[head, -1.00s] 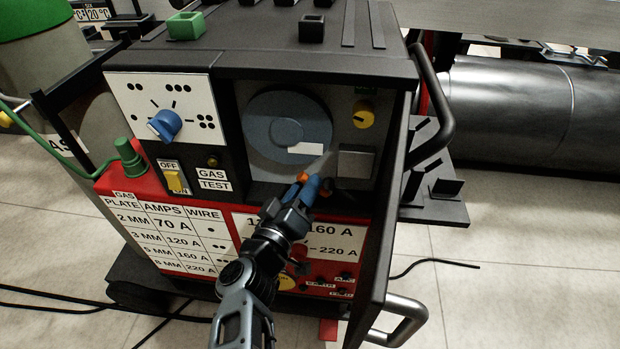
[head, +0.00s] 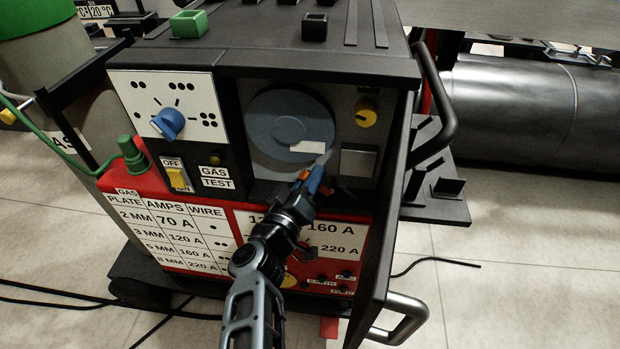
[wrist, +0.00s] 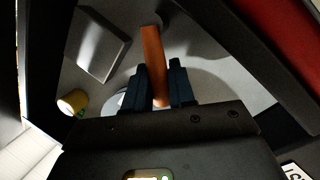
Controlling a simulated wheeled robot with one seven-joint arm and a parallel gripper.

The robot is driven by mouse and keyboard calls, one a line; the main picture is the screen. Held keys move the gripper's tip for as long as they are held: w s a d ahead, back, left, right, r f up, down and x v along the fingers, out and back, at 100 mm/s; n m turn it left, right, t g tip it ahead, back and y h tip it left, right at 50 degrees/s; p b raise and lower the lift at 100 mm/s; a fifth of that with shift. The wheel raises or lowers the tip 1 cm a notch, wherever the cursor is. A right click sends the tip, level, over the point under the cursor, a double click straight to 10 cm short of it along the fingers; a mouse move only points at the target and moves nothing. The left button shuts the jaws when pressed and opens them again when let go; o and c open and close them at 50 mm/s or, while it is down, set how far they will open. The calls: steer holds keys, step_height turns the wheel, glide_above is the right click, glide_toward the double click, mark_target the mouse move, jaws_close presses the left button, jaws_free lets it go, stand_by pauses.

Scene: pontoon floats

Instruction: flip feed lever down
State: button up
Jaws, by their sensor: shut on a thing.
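The feed lever (wrist: 152,58) is an orange bar inside the open bay of the welding machine. In the wrist view it runs from its mount on the grey panel down between the two dark blue fingers of my gripper (wrist: 156,86). My gripper is shut on the lever, one finger on each side. In the head view my gripper (head: 315,180) sits low in the bay, below the blue-grey wire spool (head: 275,118). Bits of orange show beside the fingers there. The fingers hide most of the lever in that view.
A yellow knob (head: 366,113) and a grey square block (head: 358,162) are right of the spool. The open bay door (head: 398,190) stands close on the right. A red label panel (head: 190,262) lies below left, with a blue dial (head: 168,123) above it.

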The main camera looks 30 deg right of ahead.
steer(key=shift+f, duration=0.1)
jaws_close()
steer(key=shift+w+a+f+n+b, duration=0.15)
steer(key=shift+f+n+b, duration=0.1)
steer(key=shift+n, duration=0.4)
steer(key=shift+w+a+f+n+b, duration=0.15)
steer(key=shift+f+n, duration=0.1)
steer(key=shift+n, duration=0.4)
steer(key=shift+w+a+f+n+t+h+b, duration=0.1)
steer(key=shift+f+n+t+b, duration=0.15)
steer(key=shift+n, duration=0.3)
steer(key=shift+s+a+f+n+t+h+b, duration=0.15)
steer(key=shift+n+t+b, duration=0.1)
steer(key=shift+n, duration=0.25)
steer(key=shift+w+f+n+t+h+b, duration=0.15)
steer(key=shift+f+n+t+b, duration=0.1)
steer(key=shift+n, duration=0.3)
steer(key=o, duration=0.8)
jaws_free()
steer(key=shift+r, duration=0.1)
